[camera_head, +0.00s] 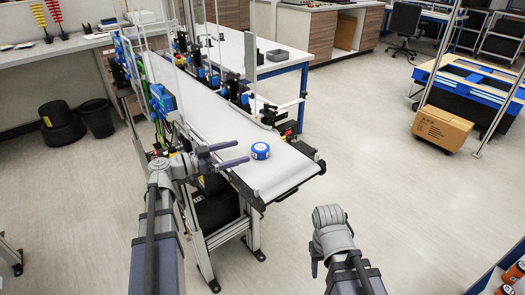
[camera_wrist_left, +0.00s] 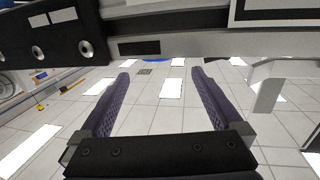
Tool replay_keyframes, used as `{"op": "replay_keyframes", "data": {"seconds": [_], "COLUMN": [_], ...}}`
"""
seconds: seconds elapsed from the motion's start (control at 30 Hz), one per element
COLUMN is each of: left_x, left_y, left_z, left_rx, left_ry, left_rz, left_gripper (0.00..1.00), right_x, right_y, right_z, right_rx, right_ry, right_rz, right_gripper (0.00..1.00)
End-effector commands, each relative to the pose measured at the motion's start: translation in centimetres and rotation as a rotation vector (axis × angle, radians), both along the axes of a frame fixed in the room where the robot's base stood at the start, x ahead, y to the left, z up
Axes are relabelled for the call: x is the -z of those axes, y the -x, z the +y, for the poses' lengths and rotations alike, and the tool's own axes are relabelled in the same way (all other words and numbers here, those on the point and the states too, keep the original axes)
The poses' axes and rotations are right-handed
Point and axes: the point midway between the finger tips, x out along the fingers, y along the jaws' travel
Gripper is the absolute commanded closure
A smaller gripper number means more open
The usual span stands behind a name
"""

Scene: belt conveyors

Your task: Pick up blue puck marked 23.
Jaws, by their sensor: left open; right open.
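The blue puck (camera_head: 260,151) with a white top lies flat on the white belt of the conveyor (camera_head: 285,172), near its front end. Its marking is too small to read. My left gripper (camera_head: 243,151) is open and empty, just left of the puck, with its fingers pointing right toward it. The fingers appear apart from the puck.
Blue and black fixtures (camera_head: 240,92) line the belt further back. A white table (camera_head: 260,50) with a grey bin stands behind it. A cardboard box (camera_head: 441,128) is on the floor at the right. The floor right of the belt end is clear.

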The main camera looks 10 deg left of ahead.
Motion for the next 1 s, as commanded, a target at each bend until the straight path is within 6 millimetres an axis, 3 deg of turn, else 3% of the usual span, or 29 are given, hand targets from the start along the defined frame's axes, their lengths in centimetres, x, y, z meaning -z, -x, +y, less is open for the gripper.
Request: {"op": "replay_keyframes", "data": {"seconds": [0.13,0.37,0.73,1.0], "left_x": [0.2,0.3,0.8,0.8], "left_y": [-1.1,-1.5,-4.3,-4.5], "left_z": [-1.3,-1.8,-5.4,-5.5], "left_rx": [0.003,0.0,0.002,-0.001], "left_ry": [0.0,-0.001,-0.001,-0.001], "left_rz": [0.0,0.001,0.001,0.001], "left_gripper": [0.0,0.0,0.0,0.03], "right_x": [0.2,0.2,0.8,0.8], "right_y": [0.0,0.0,0.0,0.0], "right_z": [0.0,0.0,0.0,0.0], "right_rx": [0.0,0.0,0.0,0.0], "right_ry": [0.0,0.0,0.0,0.0], "right_rz": [0.0,0.0,0.0,0.0], "right_gripper": [0.5,0.5,0.5,0.5]}}
